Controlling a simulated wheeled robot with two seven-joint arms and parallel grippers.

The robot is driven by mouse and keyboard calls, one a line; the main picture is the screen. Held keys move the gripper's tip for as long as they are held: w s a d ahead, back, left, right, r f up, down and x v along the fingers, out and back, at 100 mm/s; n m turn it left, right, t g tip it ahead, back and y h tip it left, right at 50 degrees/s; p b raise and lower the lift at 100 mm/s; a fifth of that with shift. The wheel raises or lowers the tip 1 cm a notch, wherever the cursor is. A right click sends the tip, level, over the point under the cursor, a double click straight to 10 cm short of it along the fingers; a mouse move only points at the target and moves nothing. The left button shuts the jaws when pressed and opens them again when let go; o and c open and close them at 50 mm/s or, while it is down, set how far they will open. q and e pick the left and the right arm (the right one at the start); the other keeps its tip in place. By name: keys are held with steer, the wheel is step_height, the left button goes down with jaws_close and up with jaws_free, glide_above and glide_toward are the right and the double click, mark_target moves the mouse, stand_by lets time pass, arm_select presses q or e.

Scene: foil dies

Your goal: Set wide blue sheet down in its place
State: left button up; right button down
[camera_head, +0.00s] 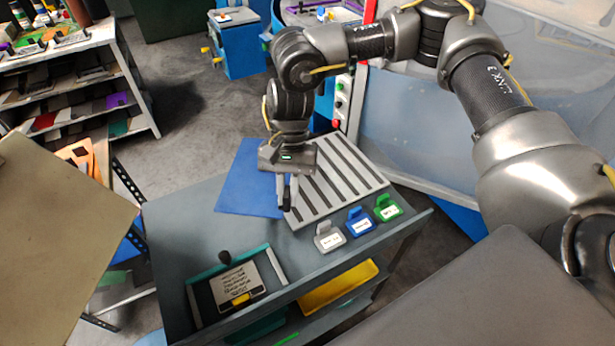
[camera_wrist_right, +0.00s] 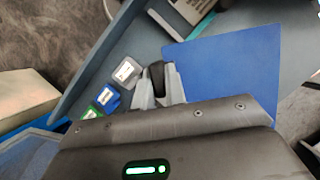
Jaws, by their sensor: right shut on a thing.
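The wide blue sheet (camera_head: 245,185) is flat, at or just above the grey table top, left of the slotted grey rack; I cannot tell whether all of it rests there. It also shows in the right wrist view (camera_wrist_right: 232,62), to the right of the fingers. My right gripper (camera_head: 287,203) points down at the sheet's right edge and is shut on it. Its fingers (camera_wrist_right: 160,82) show in the wrist view, with a dark piece between them. The grip contact itself is partly hidden. My left gripper is not in view.
The slotted grey rack (camera_head: 335,178) lies right of the sheet. Grey (camera_head: 328,237), blue (camera_head: 359,223) and green (camera_head: 387,208) label holders stand along the table's front. A teal-edged tray (camera_head: 199,296) sits at front left. The table (camera_head: 185,228) is clear between tray and sheet.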

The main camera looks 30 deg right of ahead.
steer(key=d+m, duration=0.2)
steer(key=d, duration=0.1)
steer(key=w+d+m+y, duration=0.1)
steer(key=d, duration=0.1)
steer(key=shift+d+t, duration=0.15)
steer(key=shift+t, duration=0.25)
steer(key=shift+r, duration=0.1)
stand_by(0.3)
